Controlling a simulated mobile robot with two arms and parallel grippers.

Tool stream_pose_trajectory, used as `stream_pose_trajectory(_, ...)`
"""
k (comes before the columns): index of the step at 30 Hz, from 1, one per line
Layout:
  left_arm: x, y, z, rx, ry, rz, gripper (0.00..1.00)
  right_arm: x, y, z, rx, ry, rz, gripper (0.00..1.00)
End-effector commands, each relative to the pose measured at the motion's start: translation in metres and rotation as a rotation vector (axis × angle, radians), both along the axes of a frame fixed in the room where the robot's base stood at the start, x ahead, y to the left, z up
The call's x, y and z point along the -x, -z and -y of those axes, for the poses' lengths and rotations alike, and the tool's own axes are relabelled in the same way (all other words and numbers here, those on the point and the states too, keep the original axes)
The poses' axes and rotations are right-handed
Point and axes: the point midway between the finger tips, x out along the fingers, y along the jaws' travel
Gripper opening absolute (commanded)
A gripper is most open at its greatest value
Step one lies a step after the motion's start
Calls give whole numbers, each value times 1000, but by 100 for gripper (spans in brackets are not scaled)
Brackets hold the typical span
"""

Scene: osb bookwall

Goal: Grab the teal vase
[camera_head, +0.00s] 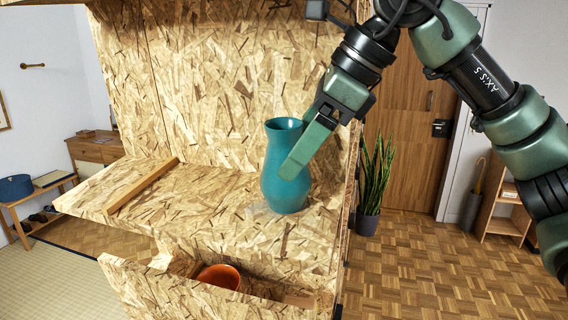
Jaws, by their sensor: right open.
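The teal vase (285,185) stands upright on the OSB shelf (230,200), near its right end. My right gripper (296,165) reaches in from the upper right. Its green finger points down and left and covers part of the vase's right side and neck. The jaws are open; only one finger shows clearly, and the other is hidden or lined up behind it. I cannot tell whether the finger touches the vase. My left gripper is not in view.
A wooden strip (142,186) lies on the shelf's left part. Below, an orange bowl (219,277) sits in an open compartment. The OSB back panel (235,80) rises behind the vase. A potted plant (374,170) stands on the floor to the right, before a wooden door (412,120).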

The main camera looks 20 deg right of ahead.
Motion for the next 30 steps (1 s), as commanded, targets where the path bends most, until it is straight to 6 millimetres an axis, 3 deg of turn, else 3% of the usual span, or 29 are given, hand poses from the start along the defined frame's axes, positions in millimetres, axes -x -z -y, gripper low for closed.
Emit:
stream_pose_trajectory(6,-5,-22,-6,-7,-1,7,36,-23,-4,-29,1,-2,-2,77)
stream_pose_trajectory(17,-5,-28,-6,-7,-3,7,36,-26,10,-31,-1,0,0,77)
stream_pose_trajectory(20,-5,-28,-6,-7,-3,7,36,-26,10,-31,-1,0,0,55)
stream_pose_trajectory(26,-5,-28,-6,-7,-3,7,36,-26,10,-31,0,0,0,0)
stream_pose_trajectory(30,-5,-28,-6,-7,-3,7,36,-26,9,-31,-1,-1,2,0)
